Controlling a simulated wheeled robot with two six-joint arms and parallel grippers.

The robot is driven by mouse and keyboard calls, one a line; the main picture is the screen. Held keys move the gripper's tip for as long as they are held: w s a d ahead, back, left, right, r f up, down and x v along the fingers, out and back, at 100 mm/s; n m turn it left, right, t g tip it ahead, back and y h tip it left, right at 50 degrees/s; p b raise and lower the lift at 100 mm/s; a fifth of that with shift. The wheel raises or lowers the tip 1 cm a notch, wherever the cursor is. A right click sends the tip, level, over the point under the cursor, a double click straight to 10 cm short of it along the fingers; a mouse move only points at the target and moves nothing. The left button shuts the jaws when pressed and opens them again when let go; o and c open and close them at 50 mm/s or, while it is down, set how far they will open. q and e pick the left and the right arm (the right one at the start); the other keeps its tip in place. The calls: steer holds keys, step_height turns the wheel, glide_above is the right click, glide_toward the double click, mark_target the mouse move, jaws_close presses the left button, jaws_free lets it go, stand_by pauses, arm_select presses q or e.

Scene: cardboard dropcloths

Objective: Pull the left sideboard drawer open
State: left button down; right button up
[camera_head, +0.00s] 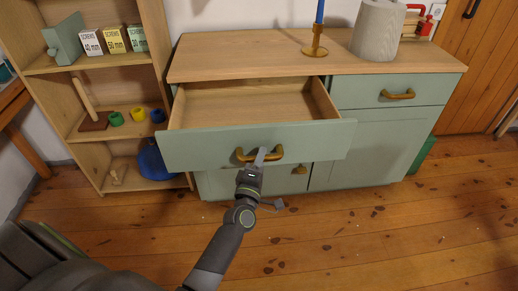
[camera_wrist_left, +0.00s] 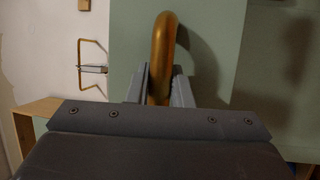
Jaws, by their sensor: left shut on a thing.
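The left sideboard drawer (camera_head: 200,148) is pulled well out, and its bare wooden inside shows empty in the head view. Its front is pale green with a brass handle (camera_head: 276,154). My left gripper (camera_head: 262,157) is at that handle and shut on it. In the left wrist view the brass handle (camera_wrist_left: 163,50) runs between the two grey fingers (camera_wrist_left: 160,88). The fingers hide part of the handle. My right gripper is not in view.
The sideboard top (camera_head: 240,58) holds a candle holder (camera_head: 315,42) and a paper roll (camera_head: 377,30). The right drawer (camera_head: 360,92) is shut. A wooden shelf unit (camera_head: 75,65) with boxes stands close on the left. The floor (camera_head: 340,235) in front is clear.

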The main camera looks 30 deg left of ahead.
arm_select(q)
steer(key=shift+s+d, duration=0.15)
steer(key=shift+s, duration=0.1)
steer(key=c, duration=1.3)
jaws_free()
steer(key=shift+s+f, duration=0.15)
steer(key=shift+s, duration=0.1)
steer(key=b+v, duration=0.4)
steer(key=v, duration=0.3)
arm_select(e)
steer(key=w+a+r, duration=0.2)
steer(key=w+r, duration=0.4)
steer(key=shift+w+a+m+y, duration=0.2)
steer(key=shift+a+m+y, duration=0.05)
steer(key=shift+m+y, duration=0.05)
